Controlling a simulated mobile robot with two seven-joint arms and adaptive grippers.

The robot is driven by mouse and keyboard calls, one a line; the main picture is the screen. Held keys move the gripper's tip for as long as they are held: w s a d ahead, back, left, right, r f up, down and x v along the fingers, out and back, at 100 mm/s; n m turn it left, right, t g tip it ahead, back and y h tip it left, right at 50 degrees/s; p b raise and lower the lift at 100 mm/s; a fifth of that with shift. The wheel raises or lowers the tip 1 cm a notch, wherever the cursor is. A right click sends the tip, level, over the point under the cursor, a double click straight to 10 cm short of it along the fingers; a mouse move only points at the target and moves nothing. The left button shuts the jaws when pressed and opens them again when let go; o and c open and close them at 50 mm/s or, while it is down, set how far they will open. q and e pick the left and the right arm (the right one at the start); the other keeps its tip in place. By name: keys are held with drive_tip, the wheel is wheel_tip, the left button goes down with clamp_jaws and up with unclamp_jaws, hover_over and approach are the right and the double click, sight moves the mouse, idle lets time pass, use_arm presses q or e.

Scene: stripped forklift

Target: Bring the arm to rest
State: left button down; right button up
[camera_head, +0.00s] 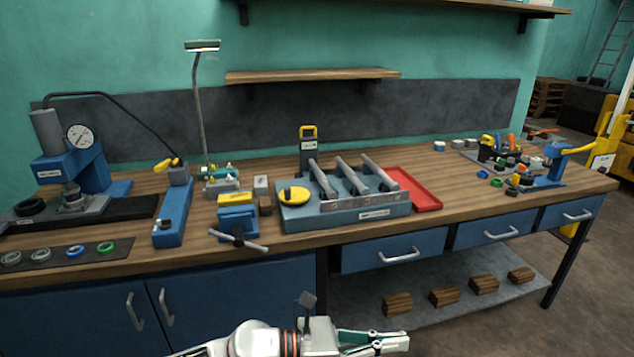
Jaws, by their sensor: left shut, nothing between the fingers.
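My left arm comes in along the bottom edge of the head view, pale with dark and reddish bands at the wrist. Its gripper (402,342) points to the right, with green and grey fingers. The fingers are shut and nothing is between them. The gripper is in front of the workbench (285,244) and appears lower than its top, apart from the things on it. The rest of the arm is cut off by the bottom edge. My right gripper is not in view.
A press (70,160) stands on the bench at left. A blue vise (237,213), a grey fixture with rods (345,212) and a red tray (415,190) are mid-bench. Wooden blocks (443,296) lie on the lower shelf. Open floor (590,290) is at right.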

use_arm(q)
drive_tip(key=w+a+f+n+t+y, duration=0.3)
drive_tip(key=a+n+t, duration=0.35)
drive_tip(key=n, duration=0.85)
drive_tip(key=w+a+f+n+t+y, duration=0.1)
drive_tip(key=a+f+n+t+y, duration=0.45)
drive_tip(key=n, duration=0.85)
drive_tip(key=s+a+f+n+g+y, duration=0.1)
drive_tip(key=s+a+f+n+y, duration=0.2)
drive_tip(key=s+a+f+n, duration=0.4)
drive_tip(key=s+a+f+n+g+y, duration=0.2)
drive_tip(key=s+a+f+n, duration=0.5)
drive_tip(key=a+f, duration=0.5)
drive_tip(key=a+n+y, duration=0.1)
drive_tip(key=a+n, duration=0.1)
drive_tip(key=a, duration=0.1)
drive_tip(key=shift+s+n, duration=0.15)
drive_tip(key=shift+n, duration=0.15)
